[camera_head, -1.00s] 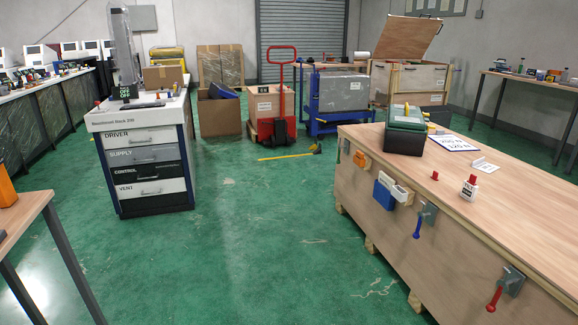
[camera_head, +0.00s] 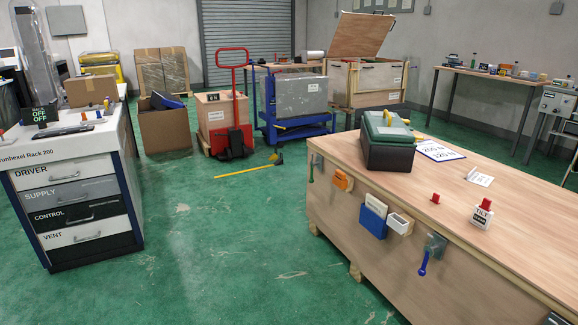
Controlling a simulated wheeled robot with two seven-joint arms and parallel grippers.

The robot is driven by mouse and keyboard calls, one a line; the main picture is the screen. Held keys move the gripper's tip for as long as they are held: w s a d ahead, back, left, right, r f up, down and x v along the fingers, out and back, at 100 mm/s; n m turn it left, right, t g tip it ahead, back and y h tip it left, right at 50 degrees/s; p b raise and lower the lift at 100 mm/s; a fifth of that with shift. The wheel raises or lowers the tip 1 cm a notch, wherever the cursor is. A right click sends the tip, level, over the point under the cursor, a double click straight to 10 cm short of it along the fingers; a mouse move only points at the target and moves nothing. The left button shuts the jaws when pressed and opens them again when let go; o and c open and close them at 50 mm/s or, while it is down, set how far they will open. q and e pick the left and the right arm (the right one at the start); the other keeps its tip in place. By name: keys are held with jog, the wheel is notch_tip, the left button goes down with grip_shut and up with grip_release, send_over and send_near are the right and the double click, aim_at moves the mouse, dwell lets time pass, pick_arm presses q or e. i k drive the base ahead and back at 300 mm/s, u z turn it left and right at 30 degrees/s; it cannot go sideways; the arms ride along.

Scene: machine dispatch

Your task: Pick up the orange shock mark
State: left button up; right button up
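A small orange piece (camera_head: 342,179), which looks like the orange shock mark, is on the upper front side of the large wooden crate (camera_head: 330,212). It sits left of a blue holder (camera_head: 372,221) and a white holder (camera_head: 400,223) on the same side. Any print on the orange piece is too small to read. Neither of my grippers shows in the head view.
On the crate top are a green-lidded dark case (camera_head: 387,155), a paper sheet (camera_head: 440,151), a red piece (camera_head: 435,198) and a TILT box (camera_head: 482,215). A drawer cabinet (camera_head: 75,205) stands left.

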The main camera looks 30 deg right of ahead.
aim_at(338, 175)
jog(key=z, duration=0.1)
jog(key=i, duration=2)
jog(key=z, duration=1.75)
jog(key=i, duration=1)
jog(key=z, duration=1)
